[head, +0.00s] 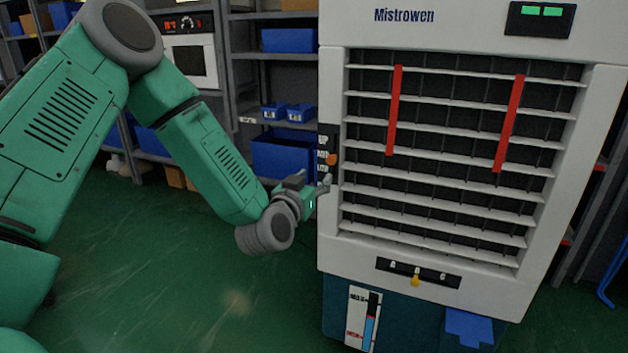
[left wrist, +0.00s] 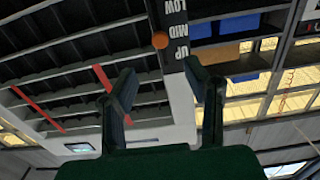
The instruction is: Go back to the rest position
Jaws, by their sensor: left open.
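My left gripper (head: 322,186) is at the left side of a white cooler cabinet (head: 335,240), close to its edge panel. In the left wrist view the left gripper (left wrist: 163,95) has its two dark fingers apart with nothing between them. Ahead of the fingers is a black side panel (left wrist: 178,60) marked UP, MID and LOW. An orange knob (left wrist: 160,40) sits on this panel at MID; it also shows in the head view (head: 332,159), just above the gripper. Whether a finger touches the panel cannot be told. My right gripper is not in view.
The cabinet has a slatted grille with two red strips (head: 395,110) and a yellow lever (head: 415,281) on an A-B-C slot. Shelves with blue bins (head: 282,155) stand behind. A white oven-like unit (head: 190,55) is at the back left. The green floor (head: 180,290) is clear.

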